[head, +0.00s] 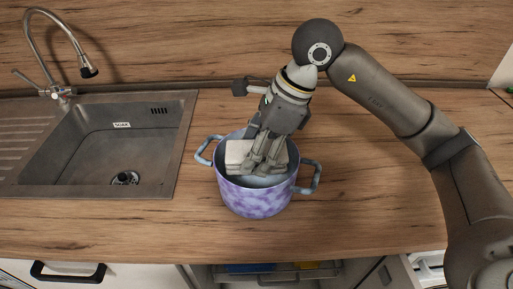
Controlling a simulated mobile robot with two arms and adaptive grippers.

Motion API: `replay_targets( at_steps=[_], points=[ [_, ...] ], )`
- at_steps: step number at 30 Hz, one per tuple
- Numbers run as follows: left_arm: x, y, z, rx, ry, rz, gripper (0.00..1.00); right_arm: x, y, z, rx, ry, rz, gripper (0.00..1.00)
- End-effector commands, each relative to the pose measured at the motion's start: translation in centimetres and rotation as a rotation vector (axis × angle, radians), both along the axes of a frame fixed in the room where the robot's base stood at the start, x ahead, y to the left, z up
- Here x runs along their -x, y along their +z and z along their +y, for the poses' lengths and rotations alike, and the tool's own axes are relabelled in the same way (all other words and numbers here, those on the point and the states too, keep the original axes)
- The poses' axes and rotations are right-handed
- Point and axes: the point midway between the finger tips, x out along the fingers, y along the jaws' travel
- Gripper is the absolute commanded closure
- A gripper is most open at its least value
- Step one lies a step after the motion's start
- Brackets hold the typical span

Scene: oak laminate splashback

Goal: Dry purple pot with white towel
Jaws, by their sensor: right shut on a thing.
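The purple pot (255,201) stands upright on the wooden counter, right of the sink. It is mottled purple and white, with a grey-blue handle on each side and an open top. My right gripper (264,165) reaches down into the pot from behind and is shut on the towel. Its fingers hide part of the towel and of the pot's inside. I cannot tell whether the towel touches the pot's inner wall. My left gripper is not in view.
A steel sink (150,120) with a tap (60,92) is at the left. The wooden splashback (200,40) closes off the back. The counter (370,200) is clear right of the pot. An open drawer (275,272) shows below the front edge.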

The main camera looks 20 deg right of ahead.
Motion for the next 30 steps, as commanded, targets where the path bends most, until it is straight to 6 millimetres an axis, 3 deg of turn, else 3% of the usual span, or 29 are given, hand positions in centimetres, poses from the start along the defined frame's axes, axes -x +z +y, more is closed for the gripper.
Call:
replay_targets(
  at_steps=[30],
  points=[
    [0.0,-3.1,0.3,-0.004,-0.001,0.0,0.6,0.0,-3.3,0.0,-0.001,0.0,-0.001,0.62]
  ],
)
